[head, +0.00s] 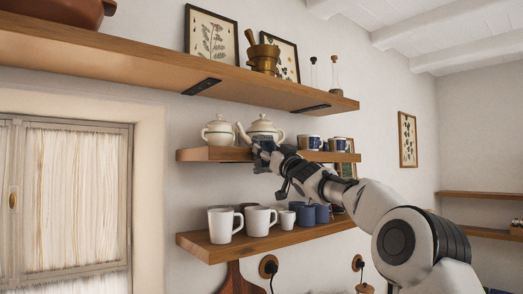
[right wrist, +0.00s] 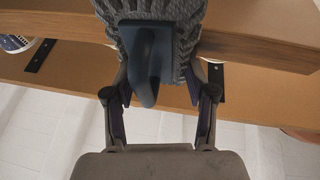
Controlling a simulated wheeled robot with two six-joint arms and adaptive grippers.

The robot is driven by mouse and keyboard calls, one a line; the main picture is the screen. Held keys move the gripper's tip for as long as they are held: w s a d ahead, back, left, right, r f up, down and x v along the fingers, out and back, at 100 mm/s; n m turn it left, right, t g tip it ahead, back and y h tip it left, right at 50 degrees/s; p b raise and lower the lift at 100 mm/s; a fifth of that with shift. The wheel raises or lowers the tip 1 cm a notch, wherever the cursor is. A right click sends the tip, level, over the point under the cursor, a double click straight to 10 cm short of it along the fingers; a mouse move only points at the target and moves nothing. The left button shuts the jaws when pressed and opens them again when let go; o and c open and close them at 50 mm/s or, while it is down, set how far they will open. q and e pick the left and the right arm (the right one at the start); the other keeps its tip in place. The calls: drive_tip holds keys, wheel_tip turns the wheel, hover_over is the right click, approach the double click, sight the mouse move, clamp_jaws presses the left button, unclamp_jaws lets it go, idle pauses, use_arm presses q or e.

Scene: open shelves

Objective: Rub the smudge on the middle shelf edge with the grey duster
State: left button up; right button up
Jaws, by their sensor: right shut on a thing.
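My right gripper (head: 268,160) is in front of the middle shelf (head: 205,155), at its front edge, shut on the grey duster (head: 262,147). In the right wrist view the duster (right wrist: 185,22) shows a ribbed grey pad and a dark blue-grey handle (right wrist: 148,62) between the fingers. The pad lies against or very near the shelf edge (right wrist: 262,50); I cannot tell whether it touches. No smudge shows; the duster and gripper hide part of the edge. My left gripper is not in view.
Two white teapots (head: 217,131) stand behind the duster, with blue-and-white cups (head: 309,142) to the right. The lower shelf (head: 212,248) holds white mugs (head: 222,225) and blue cups. The upper shelf (head: 130,55) overhangs with black brackets.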

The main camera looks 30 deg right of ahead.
drive_tip(key=shift+d+f, duration=0.1)
drive_tip(key=shift+d, duration=0.45)
drive_tip(key=shift+a+f+b, duration=0.15)
drive_tip(key=shift+a+b, duration=0.05)
drive_tip(key=shift+b, duration=0.15)
drive_tip(key=a+b, duration=0.1)
drive_tip(key=a, duration=0.1)
drive_tip(key=a+b, duration=0.1)
drive_tip(key=a, duration=0.2)
drive_tip(key=a+b, duration=0.2)
drive_tip(key=shift+s+a+r, duration=0.2)
drive_tip(key=shift+s+a, duration=0.05)
drive_tip(key=shift+a, duration=0.05)
drive_tip(key=shift+s+d+b, duration=0.2)
drive_tip(key=shift+s+b, duration=0.7)
drive_tip(key=shift+s, duration=0.6)
drive_tip(key=shift+s+d+b, duration=0.2)
drive_tip(key=shift+s+b, duration=0.65)
drive_tip(key=shift+s, duration=0.6)
